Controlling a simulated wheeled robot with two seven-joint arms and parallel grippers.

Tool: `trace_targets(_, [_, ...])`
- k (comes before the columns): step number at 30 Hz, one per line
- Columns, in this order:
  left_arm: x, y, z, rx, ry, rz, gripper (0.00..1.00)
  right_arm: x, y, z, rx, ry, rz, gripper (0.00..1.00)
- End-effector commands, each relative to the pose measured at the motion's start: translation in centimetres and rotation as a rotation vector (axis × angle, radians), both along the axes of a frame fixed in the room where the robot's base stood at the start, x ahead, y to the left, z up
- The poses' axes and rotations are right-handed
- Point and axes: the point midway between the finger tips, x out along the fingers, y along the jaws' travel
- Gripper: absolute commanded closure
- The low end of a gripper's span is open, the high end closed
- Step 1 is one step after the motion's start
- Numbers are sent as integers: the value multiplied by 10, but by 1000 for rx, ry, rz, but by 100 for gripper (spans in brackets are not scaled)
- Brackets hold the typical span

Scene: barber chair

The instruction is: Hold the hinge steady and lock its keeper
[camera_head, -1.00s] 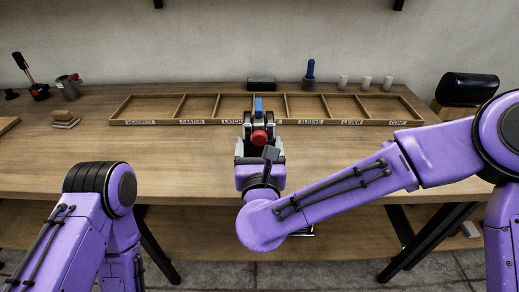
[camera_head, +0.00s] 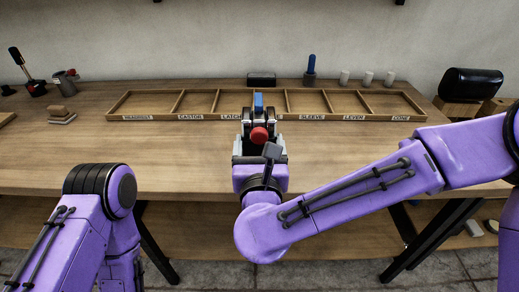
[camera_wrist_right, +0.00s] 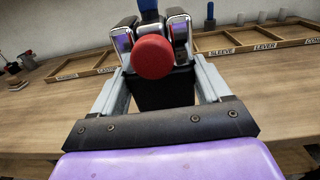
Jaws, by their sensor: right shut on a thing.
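The hinge (camera_head: 259,117) is a dark block with shiny metal cheeks, a round red knob (camera_head: 259,134) facing me and a blue upright lever (camera_head: 258,103) on top. My right gripper (camera_head: 259,148) is shut on its black lower body, with one finger on each side. In the right wrist view the red knob (camera_wrist_right: 153,56) sits between the metal cheeks and the blue lever (camera_wrist_right: 148,8) is cut off by the top edge. Which part is the keeper I cannot tell for sure. My left arm is folded at lower left; its gripper is out of view.
A wooden tray (camera_head: 160,118) with labelled compartments lies behind the hinge. A dark block, a blue-topped post (camera_head: 310,70) and white cylinders stand behind it. A black roll (camera_head: 470,82) is at right, small tools at left. The tabletop (camera_head: 150,165) in front is clear.

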Motion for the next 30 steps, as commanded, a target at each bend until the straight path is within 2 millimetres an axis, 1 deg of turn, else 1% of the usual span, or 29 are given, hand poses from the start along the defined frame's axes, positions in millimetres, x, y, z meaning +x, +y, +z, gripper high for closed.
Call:
trace_targets(1, [0,0,-6,0,0,0,0,4,0,-5,3,-2,-2,79])
trace_targets(3, [0,0,-10,0,0,0,0,9,0,-9,3,-1,-2,79])
trace_targets(30, [0,0,-59,0,0,0,0,71,0,-61,2,-2,-2,79])
